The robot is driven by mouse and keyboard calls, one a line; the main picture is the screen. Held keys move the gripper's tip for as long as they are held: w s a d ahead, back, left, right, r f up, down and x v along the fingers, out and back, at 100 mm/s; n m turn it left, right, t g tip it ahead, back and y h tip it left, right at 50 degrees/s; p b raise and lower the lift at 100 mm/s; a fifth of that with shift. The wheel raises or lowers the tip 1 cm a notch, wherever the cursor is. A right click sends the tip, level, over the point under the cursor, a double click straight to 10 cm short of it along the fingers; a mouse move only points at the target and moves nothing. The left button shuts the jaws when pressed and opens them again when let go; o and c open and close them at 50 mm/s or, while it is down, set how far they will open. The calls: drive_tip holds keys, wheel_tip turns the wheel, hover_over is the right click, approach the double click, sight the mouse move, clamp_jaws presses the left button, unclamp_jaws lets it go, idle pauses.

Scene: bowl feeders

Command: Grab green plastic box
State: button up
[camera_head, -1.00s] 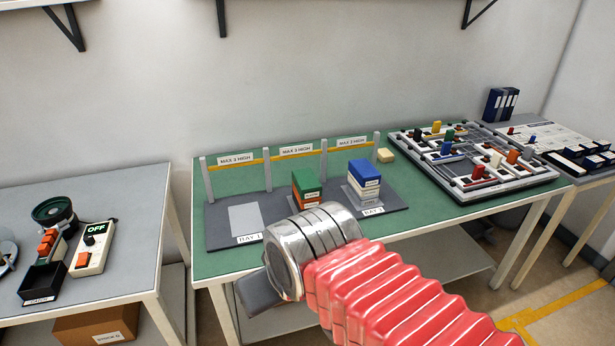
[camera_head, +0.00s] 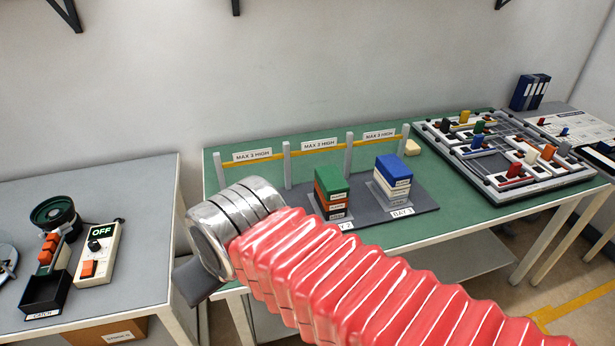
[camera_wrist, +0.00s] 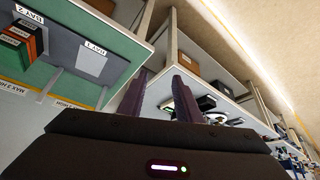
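The green plastic box (camera_head: 331,180) is the top block of a stack in the middle bay of a grey board on the green bench. An orange-brown block and a dark block are under it. In the head view, my red-sleeved arm hides the fingers and part of the board.
A stack topped with a blue block (camera_head: 393,166) stands close to the right. Posts and a yellow rail (camera_head: 318,147) with "MAX 3 HIGH" signs stand behind. A large board of coloured pieces (camera_head: 510,155) fills the bench's right. A grey table (camera_head: 110,185) stands left.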

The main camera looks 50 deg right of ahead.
drive_tip(key=shift+w+a, duration=0.2)
drive_tip(key=shift+w, duration=0.2)
